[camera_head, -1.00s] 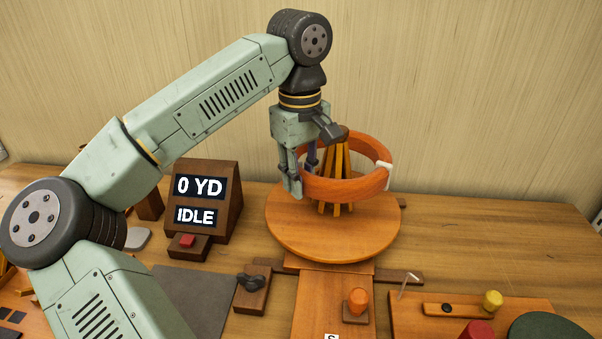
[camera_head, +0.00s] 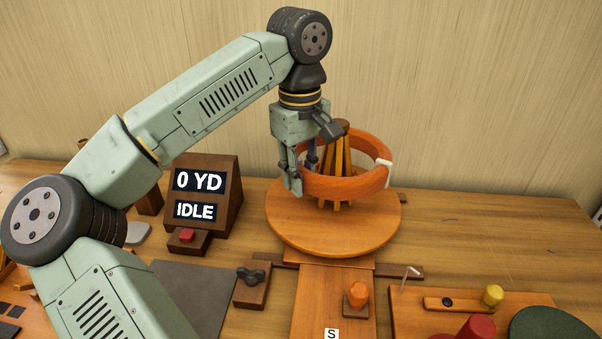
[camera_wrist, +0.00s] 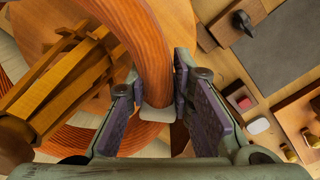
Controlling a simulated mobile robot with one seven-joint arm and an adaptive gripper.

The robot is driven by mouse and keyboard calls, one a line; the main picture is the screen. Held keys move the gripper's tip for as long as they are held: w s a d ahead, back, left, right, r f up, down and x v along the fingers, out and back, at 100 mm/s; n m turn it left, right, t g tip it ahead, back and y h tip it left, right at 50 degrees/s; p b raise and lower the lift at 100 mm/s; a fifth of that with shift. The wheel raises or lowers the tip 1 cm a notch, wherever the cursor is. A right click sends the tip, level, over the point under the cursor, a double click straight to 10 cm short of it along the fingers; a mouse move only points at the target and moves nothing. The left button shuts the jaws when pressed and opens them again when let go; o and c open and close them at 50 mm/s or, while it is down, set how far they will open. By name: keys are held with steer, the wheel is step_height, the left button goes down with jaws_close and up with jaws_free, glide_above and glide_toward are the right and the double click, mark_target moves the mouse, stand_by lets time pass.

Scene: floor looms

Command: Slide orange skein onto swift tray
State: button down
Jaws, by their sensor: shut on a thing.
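The orange skein (camera_head: 350,188) is a ring with a pale tie at its right side. It hangs around the wooden ribs of the swift (camera_head: 340,133), above the round swift tray (camera_head: 335,235), with a visible gap to the tray. The swift's top stands out above the ring. My gripper (camera_head: 298,183) is shut on the skein's left side. In the wrist view, the skein (camera_wrist: 148,50) runs between both finger pads (camera_wrist: 158,105), with a pale tie at the fingertips. The swift's ribs (camera_wrist: 65,85) lie left of the fingers there.
A display box (camera_head: 203,195) reading "0 YD" and "IDLE" stands left of the tray, with a red button (camera_head: 187,235) before it. A dark knob block (camera_head: 252,285), an orange peg (camera_head: 357,294) and a board with a yellow knob (camera_head: 492,296) are in front. The table's right is clear.

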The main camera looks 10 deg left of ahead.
mark_target(301, 221)
steer(key=shift+f, duration=0.2)
steer(key=shift+f+b, duration=2.75)
steer(key=shift+f, duration=1)
steer(key=shift+f, duration=0.1)
steer(key=c, duration=1.3)
jaws_free()
step_height(301, 221, up, 12)
steer(key=shift+s+a+r, duration=0.1)
